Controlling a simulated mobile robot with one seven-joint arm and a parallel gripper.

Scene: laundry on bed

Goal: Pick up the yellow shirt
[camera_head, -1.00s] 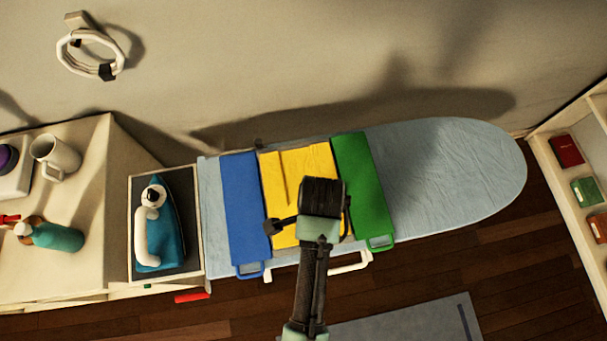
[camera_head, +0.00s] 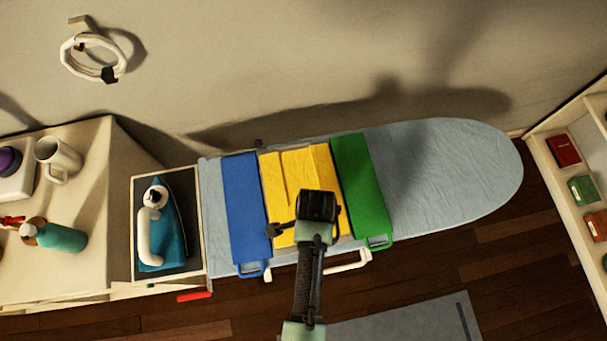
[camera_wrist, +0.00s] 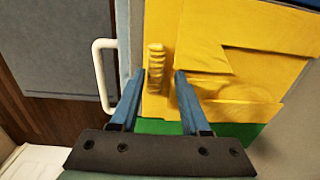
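The yellow shirt (camera_head: 298,166) lies folded on the ironing board (camera_head: 440,165), between a blue panel (camera_head: 244,205) and a green panel (camera_head: 362,185). My gripper (camera_wrist: 160,74) is over the shirt's near part; in the head view my wrist hides its fingers and part of the shirt. In the wrist view, the two blue fingers are apart over the shirt (camera_wrist: 225,55). A ridged yellow fold stands up between or just beyond the fingertips. I cannot tell whether the fingers touch it.
An iron (camera_head: 158,225) sits on a dark rest left of the board. A white table (camera_head: 90,200) with a mug (camera_head: 60,158) and a teal bottle (camera_head: 62,237) is further left. A shelf (camera_head: 555,170) stands at the right. The board's right end is clear.

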